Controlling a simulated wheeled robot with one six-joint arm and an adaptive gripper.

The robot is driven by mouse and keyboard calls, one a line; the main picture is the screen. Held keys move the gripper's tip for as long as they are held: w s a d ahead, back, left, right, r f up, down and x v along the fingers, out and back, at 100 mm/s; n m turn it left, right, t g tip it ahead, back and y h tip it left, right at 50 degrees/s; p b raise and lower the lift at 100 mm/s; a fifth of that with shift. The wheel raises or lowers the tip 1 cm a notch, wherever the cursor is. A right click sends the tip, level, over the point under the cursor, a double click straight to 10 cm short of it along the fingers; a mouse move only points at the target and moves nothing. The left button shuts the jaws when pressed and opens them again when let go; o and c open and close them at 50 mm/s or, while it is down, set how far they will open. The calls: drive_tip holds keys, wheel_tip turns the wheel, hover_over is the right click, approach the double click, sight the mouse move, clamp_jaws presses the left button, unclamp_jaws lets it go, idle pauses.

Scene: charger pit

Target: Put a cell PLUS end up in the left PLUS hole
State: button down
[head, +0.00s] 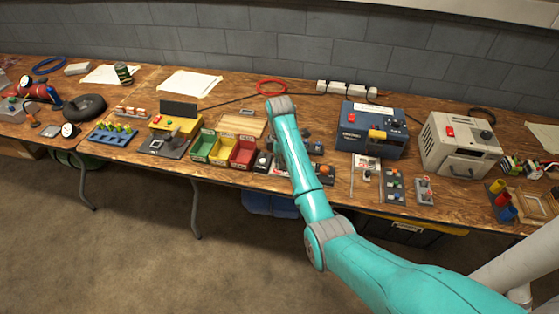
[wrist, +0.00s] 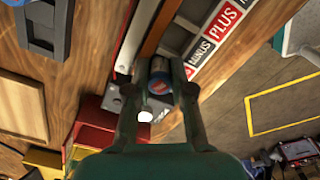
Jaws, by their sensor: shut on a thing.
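In the wrist view my gripper (wrist: 157,72) is shut on a small round cell (wrist: 159,85). The end of the cell facing the camera shows red and blue; I cannot read a sign on it. A label strip with a black MINUS field and a red PLUS field (wrist: 228,17) lies just up and right of the fingers. A dark grey piece with a white mark (wrist: 155,114) lies beneath the cell, partly covered by the fingers. I cannot make out the left PLUS hole. In the head view my arm hides the gripper and the cell.
Green, yellow and red bins (head: 223,148) stand left of my arm. A blue box (head: 371,130) and a light grey box (head: 459,146) stand to its right. A red ring (head: 271,87) lies behind. The wooden bench edge drops to the floor in front.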

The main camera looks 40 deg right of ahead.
drive_tip(key=c, duration=0.9)
unclamp_jaws()
